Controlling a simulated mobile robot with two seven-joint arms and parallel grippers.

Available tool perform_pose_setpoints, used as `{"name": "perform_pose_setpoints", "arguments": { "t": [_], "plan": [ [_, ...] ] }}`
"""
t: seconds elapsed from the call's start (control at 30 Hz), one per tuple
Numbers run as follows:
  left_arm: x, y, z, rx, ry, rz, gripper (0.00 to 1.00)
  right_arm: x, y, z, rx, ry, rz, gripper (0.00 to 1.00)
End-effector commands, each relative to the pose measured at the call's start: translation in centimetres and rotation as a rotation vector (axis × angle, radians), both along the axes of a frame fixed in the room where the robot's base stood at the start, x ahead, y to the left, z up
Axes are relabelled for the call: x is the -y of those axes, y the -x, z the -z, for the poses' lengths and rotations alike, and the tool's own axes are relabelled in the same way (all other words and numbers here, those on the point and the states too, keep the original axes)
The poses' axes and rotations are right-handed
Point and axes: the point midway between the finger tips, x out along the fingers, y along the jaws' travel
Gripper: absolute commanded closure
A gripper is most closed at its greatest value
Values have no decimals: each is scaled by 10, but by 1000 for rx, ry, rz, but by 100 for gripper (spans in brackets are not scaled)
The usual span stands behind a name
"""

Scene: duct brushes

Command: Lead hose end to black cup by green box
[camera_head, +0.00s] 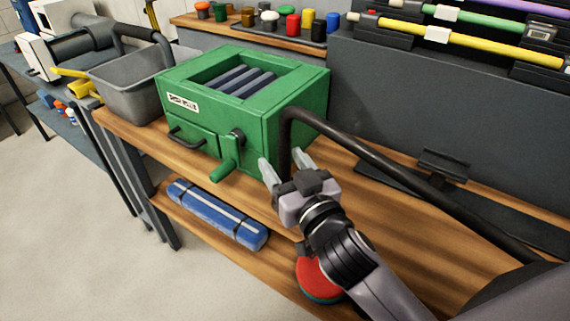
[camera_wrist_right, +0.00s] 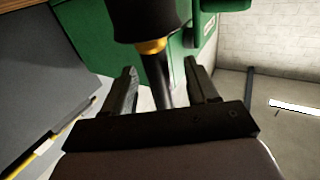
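The green box (camera_head: 205,75) stands on the wooden bench. A black hose (camera_head: 390,160) comes in from the right and bends down beside the box's right side. My right gripper (camera_head: 286,165) is at this downward part, its two fingers apart with the hose between them. In the right wrist view the fingers (camera_wrist_right: 165,87) stand open on either side of a dark tube with a gold band (camera_wrist_right: 151,46). A wide black cylinder (camera_wrist_right: 145,18) sits at the band; I cannot tell whether it is the cup or part of the hose end. My left gripper is not in view.
A grey bin (camera_head: 128,88) stands left of the box. A blue case (camera_head: 217,213) and a red disc (camera_head: 318,277) lie lower down at the front. Small coloured pots (camera_head: 293,24) and a rack with yellow rods (camera_head: 470,45) are at the back.

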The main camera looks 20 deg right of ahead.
Motion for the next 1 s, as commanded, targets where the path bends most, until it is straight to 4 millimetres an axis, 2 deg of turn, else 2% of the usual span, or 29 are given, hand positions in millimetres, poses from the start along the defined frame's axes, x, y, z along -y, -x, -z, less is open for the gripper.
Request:
{"name": "perform_pose_setpoints", "arguments": {
  "t": [0.17, 0.33, 0.7, 1.0],
  "plan": [
    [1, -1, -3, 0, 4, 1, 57, 0, 0, 1, -3, 0, 0, 42],
    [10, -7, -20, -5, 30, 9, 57, 0, 0, 1, -3, 0, 0, 42],
    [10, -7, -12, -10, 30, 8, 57, 7, 54, 2, -3, -2, 0, 42],
    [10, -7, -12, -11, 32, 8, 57, 9, 71, 1, 0, 0, 1, 42]
  ]
}}
